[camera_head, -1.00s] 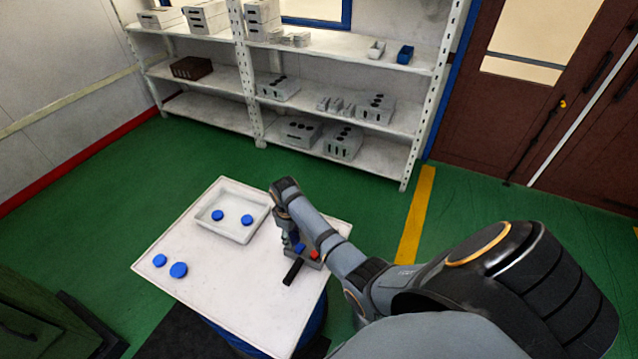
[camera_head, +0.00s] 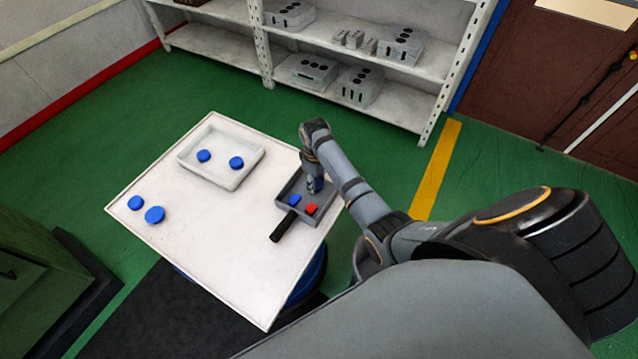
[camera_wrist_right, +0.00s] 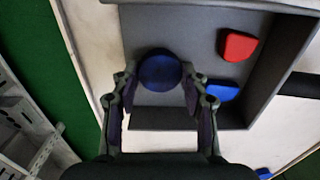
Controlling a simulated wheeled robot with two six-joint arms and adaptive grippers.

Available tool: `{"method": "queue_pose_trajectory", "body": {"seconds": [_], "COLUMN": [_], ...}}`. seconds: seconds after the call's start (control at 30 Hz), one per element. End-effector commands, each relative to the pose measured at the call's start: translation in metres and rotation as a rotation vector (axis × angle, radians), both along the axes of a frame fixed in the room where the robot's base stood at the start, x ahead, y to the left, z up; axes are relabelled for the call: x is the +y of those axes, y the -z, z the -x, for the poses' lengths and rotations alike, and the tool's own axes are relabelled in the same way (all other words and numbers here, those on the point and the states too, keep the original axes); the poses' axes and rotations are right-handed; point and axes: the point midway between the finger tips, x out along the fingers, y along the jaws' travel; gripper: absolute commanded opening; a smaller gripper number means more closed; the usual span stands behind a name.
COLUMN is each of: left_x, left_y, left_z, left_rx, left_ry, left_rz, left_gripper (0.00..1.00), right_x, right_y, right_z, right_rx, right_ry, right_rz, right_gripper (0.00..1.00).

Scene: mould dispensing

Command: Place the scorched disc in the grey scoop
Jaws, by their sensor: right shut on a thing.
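The grey scoop (camera_head: 287,187), with a black handle (camera_head: 283,227), lies at the right side of the white table. My right gripper (camera_head: 314,187) reaches down over its far right part. In the right wrist view, my right gripper (camera_wrist_right: 160,82) is shut on a dark blue disc (camera_wrist_right: 160,70), over the scoop's grey floor (camera_wrist_right: 195,50). I cannot tell whether the disc touches that floor. No scorch marks can be made out. A red piece (camera_wrist_right: 238,45) and a brighter blue piece (camera_wrist_right: 222,92) lie in the scoop. My left gripper is out of view.
A white tray (camera_head: 222,182) holds two blue discs (camera_head: 203,156). Two more blue discs (camera_head: 154,214) lie on the white table (camera_head: 215,250) at the left. The table's front is clear. A white shelf rack (camera_head: 420,70) stands behind.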

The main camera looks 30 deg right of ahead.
Motion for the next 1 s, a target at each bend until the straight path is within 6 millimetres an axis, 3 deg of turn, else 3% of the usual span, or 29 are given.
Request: {"method": "queue_pose_trajectory", "body": {"seconds": [0.17,0.2,0.37,0.6,0.73,1.0], "left_x": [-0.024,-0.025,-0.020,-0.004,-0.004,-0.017], "left_y": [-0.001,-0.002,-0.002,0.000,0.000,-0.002], "left_z": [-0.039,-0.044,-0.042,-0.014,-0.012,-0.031], "left_rx": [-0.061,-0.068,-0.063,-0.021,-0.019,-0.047], "left_ry": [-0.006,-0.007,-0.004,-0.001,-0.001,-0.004], "left_rz": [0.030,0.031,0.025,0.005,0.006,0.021], "left_gripper": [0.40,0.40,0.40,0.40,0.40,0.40], "right_x": [0.003,0.005,0.008,0.008,0.008,0.009], "right_y": [-0.003,-0.004,-0.007,-0.008,-0.014,-0.074], "right_z": [0.003,0.005,0.007,0.008,0.007,0.008], "right_rx": [-0.006,-0.008,-0.012,-0.012,-0.015,-0.019], "right_ry": [-0.001,0.000,0.000,0.000,0.001,0.001], "right_rz": [0.007,0.009,0.012,0.011,0.011,0.012], "right_gripper": [0.09,0.47,0.67,0.67,0.67,0.67]}}
